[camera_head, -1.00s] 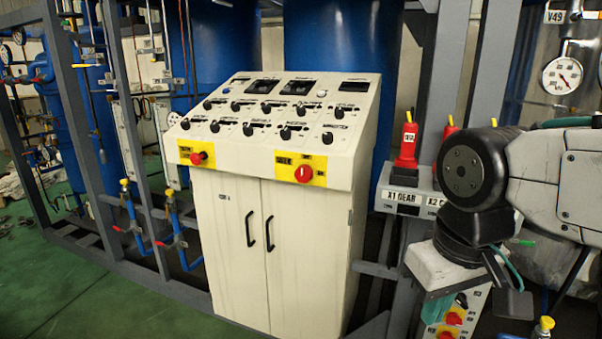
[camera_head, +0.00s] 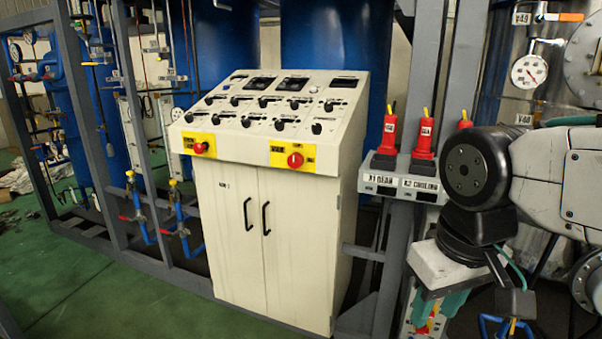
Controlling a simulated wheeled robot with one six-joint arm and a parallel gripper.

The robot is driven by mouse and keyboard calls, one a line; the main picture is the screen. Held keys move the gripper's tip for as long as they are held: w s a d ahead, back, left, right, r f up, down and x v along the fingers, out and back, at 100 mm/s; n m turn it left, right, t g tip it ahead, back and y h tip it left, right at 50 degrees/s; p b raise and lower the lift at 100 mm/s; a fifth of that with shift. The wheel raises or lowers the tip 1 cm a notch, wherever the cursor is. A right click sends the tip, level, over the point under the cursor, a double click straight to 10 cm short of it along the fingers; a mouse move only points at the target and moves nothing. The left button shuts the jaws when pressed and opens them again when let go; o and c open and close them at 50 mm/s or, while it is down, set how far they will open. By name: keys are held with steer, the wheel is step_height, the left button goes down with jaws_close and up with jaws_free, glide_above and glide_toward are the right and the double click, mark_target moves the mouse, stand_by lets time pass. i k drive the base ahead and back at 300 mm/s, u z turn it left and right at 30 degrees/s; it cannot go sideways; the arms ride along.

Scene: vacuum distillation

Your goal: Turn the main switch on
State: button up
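A cream control cabinet (camera_head: 275,185) with a sloped panel stands in the middle of the head view. Two red rotary switches on yellow plates sit on its front edge: a left one (camera_head: 201,148) and a right one (camera_head: 295,160). Their labels are too small to read, so I cannot tell which is the main switch. My gripper (camera_head: 440,304) hangs below the pale block at the end of my arm, at the lower right. It is apart from the cabinet and both switches. Its teal fingers are partly hidden, and their opening is unclear.
Red plugs (camera_head: 388,135) stand on a labelled grey bracket (camera_head: 401,179) between the cabinet and my arm. Grey frame posts and blue-handled valves (camera_head: 140,215) flank the cabinet. The green floor (camera_head: 120,300) is clear at the front left.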

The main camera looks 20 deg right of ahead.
mark_target(295, 160)
steer(key=k, duration=0.85)
steer(key=z, duration=0.85)
steer(key=i, duration=1.4)
steer(key=u, duration=0.7)
steer(key=i, duration=0.75)
steer(key=u, duration=0.7)
